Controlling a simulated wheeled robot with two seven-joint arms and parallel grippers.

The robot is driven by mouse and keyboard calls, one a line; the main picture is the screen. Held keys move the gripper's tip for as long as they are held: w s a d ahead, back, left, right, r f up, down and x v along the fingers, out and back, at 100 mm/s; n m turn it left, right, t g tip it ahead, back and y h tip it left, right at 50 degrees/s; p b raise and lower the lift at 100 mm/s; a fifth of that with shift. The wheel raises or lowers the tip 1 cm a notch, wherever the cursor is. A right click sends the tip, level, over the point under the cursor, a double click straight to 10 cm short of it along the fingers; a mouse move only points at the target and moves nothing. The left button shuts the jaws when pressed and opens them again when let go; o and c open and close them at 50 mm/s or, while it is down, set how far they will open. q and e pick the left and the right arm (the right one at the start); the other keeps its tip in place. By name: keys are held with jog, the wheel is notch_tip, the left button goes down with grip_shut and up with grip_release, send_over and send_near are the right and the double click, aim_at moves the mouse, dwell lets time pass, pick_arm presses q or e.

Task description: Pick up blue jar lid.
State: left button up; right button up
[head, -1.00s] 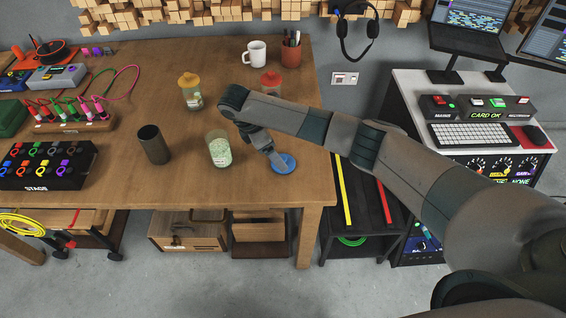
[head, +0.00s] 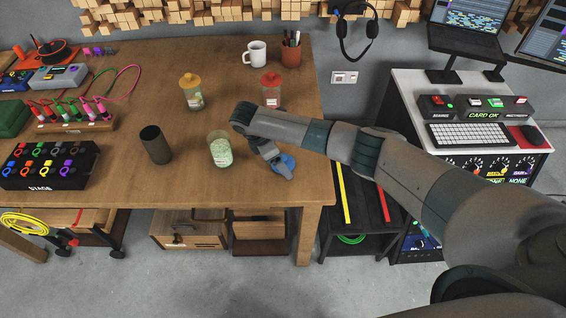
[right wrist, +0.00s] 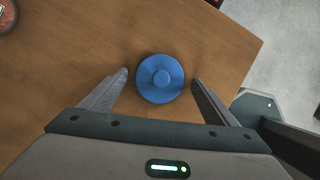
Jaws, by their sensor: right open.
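The blue jar lid (right wrist: 160,79) lies on the wooden table (right wrist: 90,50), round with a raised knob in its middle. In the right wrist view it sits between the two open fingers of my right gripper (right wrist: 159,82), with a small gap on each side. In the head view the blue jar lid (head: 287,161) is partly hidden behind my right gripper (head: 284,170). An open jar (head: 220,150) with pale contents stands to the left of the gripper. My left gripper is not in view.
A yellow-lidded jar (head: 190,92) and a red-lidded jar (head: 271,90) stand farther back. A dark cylinder (head: 155,146) stands to the left. A white mug (head: 255,53) and a pen cup (head: 291,52) are at the back. The table's right edge is close to the lid.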

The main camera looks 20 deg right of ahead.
jog(key=c, duration=1.1)
jog(key=shift+r, duration=0.15)
jog(key=shift+r, duration=0.5)
jog(key=r, duration=0.1)
jog(key=r+b, duration=0.1)
jog(key=r, duration=0.1)
jog(key=shift+s+d, duration=0.15)
jog(key=shift+s, duration=0.1)
jog(key=s+d+r, duration=0.1)
jog(key=s+r, duration=0.1)
jog(key=s, duration=0.1)
jog(key=s+d+r, duration=0.1)
jog(key=s+r, duration=0.1)
jog(key=s, duration=0.2)
jog(key=s+d+r, duration=0.2)
jog(key=s, duration=0.1)
jog(key=shift+s+r, duration=0.15)
jog(key=shift+r, duration=0.25)
